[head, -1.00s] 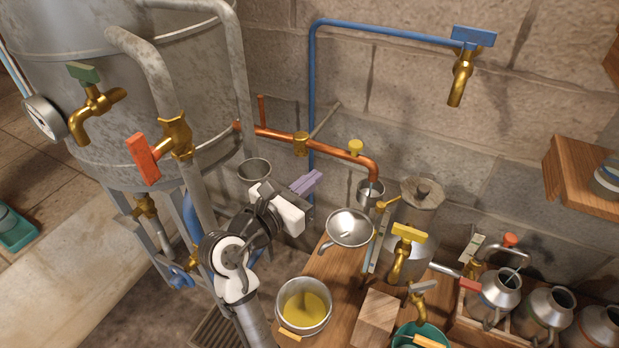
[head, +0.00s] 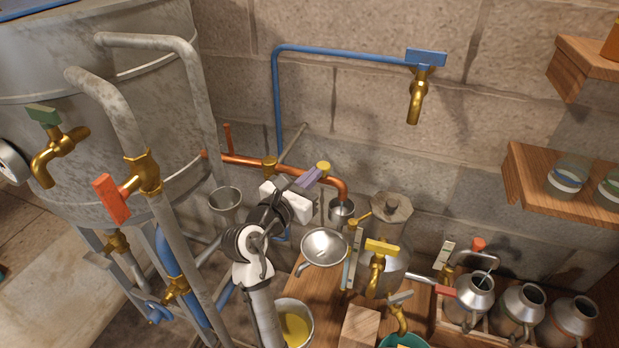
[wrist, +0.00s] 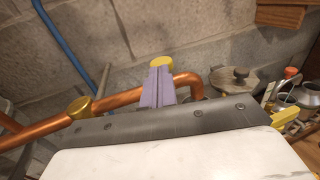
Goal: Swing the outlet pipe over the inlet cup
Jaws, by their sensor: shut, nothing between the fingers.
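The copper outlet pipe (head: 285,168) runs right from the still and bends down at its end. It carries a yellow knob (head: 323,166) near the bend. A small metal cup (head: 342,212), seemingly the inlet cup, shows at the pipe's end beside the grey canister; I cannot tell whether the pipe end is centred over it. My gripper (head: 312,177) is shut and empty, its purple fingers close to the yellow knob. In the wrist view the fingertips (wrist: 159,64) overlap the lower part of the knob (wrist: 161,61); I cannot tell whether they touch.
A metal funnel (head: 325,246) stands right of my arm. Another metal cup (head: 225,201) is to the left, beside the still (head: 110,110). A blue pipe (head: 277,100) rises along the wall behind. A brass tap (head: 377,272) and several milk-can-like vessels (head: 522,305) are to the right.

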